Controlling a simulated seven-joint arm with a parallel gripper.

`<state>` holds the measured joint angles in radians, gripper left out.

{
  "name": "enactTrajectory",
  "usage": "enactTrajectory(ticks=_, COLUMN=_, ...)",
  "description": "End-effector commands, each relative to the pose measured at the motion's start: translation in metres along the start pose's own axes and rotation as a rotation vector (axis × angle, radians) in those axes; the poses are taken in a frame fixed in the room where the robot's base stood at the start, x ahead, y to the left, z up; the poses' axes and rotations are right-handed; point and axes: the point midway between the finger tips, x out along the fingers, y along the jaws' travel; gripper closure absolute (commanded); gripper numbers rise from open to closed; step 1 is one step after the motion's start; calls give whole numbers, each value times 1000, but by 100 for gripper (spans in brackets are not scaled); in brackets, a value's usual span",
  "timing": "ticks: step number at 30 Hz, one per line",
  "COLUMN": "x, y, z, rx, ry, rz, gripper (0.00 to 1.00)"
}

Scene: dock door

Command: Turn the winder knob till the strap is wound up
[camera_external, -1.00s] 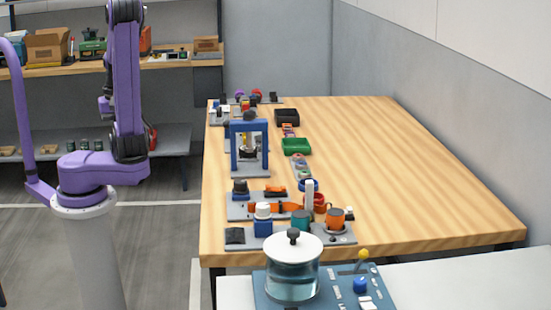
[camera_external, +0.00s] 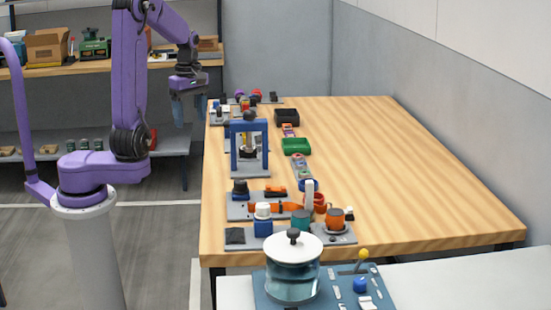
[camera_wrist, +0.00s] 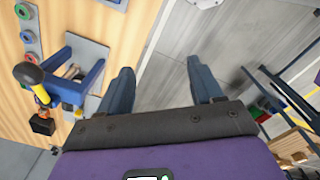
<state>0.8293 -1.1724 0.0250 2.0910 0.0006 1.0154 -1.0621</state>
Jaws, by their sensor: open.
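My gripper (camera_external: 183,98) is in the air left of the far part of the wooden table, fingers pointing down. In the wrist view my gripper (camera_wrist: 160,67) is open and empty, its two blue fingers wide apart over the floor. A grey plate near the table's front holds an orange strap (camera_external: 289,208) and a black knob on a blue base (camera_external: 240,188). A white-topped knob on a blue block (camera_external: 263,212) stands just in front. I cannot tell which knob is the winder. My gripper is well away from both.
A blue frame (camera_external: 236,146) stands on the table's left side and also shows in the wrist view (camera_wrist: 92,76). A green tray (camera_external: 296,146) and a black tray (camera_external: 287,117) lie right of it. The table's right side is clear. A glass pot (camera_external: 292,281) stands in front.

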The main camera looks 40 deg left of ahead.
Motion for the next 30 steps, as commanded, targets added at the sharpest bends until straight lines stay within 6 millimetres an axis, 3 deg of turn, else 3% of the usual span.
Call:
enactTrajectory(ticks=3, x=0, y=37, z=29, rx=-44, ry=-3, rz=-3, gripper=34)
enactTrajectory(ticks=6, x=0, y=59, z=54, rx=-89, ry=-5, rz=-7, gripper=34)
enactTrajectory(ticks=12, x=0, y=84, z=88, rx=-150, ry=-5, rz=-9, gripper=34)
enactTrajectory(ticks=20, x=13, y=88, z=96, rx=-167, ry=-5, rz=-13, gripper=34)
enactTrajectory(ticks=30, x=73, y=86, z=96, rx=-167, ry=-5, rz=-15, gripper=34)
